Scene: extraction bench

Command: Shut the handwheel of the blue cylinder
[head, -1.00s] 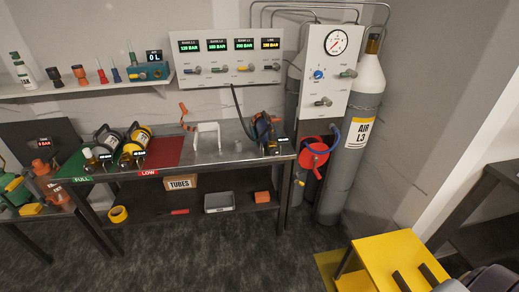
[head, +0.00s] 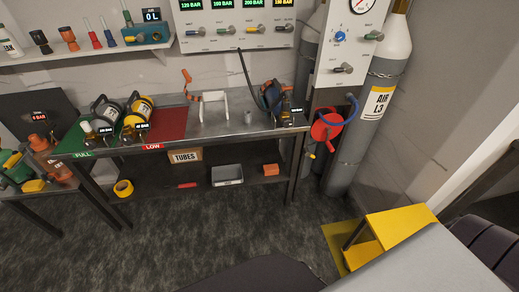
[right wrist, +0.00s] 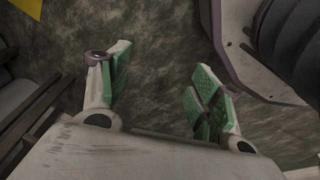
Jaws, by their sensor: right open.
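A dark blue cylinder (head: 268,97) lies at the right end of the steel bench in the head view, with a black hose rising from it and a small display (head: 297,110) at its front right. Its handwheel is too small to make out. My right gripper (right wrist: 158,82) shows only in the right wrist view. It is open and empty, with its green-padded fingers apart above the dark floor. The cylinder is not in that view. My left gripper is in neither view.
A white clamp stand (head: 213,103) stands left of the cylinder on the bench (head: 235,128). A red hose reel (head: 325,127) and a grey AIR L3 cylinder (head: 375,115) stand to the right. A yellow step (head: 400,222) stands on the floor at lower right.

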